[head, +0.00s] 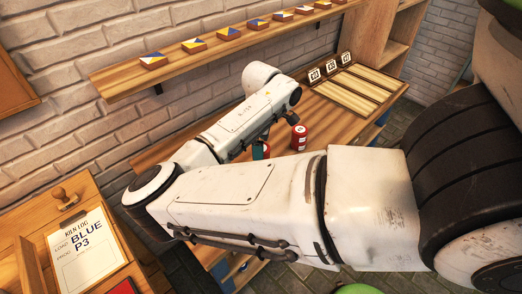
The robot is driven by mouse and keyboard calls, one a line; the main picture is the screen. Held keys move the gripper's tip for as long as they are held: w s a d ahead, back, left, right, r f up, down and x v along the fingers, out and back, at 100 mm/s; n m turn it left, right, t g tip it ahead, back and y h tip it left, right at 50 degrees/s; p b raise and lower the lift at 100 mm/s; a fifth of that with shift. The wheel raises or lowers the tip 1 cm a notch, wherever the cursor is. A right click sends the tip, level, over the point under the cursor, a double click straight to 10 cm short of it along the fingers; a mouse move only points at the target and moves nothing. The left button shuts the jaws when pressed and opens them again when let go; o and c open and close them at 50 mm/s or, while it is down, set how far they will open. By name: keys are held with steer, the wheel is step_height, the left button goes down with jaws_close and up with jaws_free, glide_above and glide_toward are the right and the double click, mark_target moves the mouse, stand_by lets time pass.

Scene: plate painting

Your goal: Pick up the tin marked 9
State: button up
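A red tin (299,137) with a pale label stands on the wooden bench (321,111), just right of my forearm's end. Its marking is too small to read. A dark teal thing (260,151) with a bit of red beside it shows in the gap between my arm links; what it is cannot be told. No tin with a readable 9 shows.
A wall shelf (120,83) holds several small painted tiles. A slatted rack (358,92) with marked cards stands at the bench's far end. At lower left, a kiln log sheet (84,250) reads BLUE P3 beside a wooden stamp (66,198). My arm covers much of the bench.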

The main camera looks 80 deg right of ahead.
steer(key=shift+d+f, duration=0.1)
steer(key=shift+f, duration=1.4)
steer(key=c, duration=1.2)
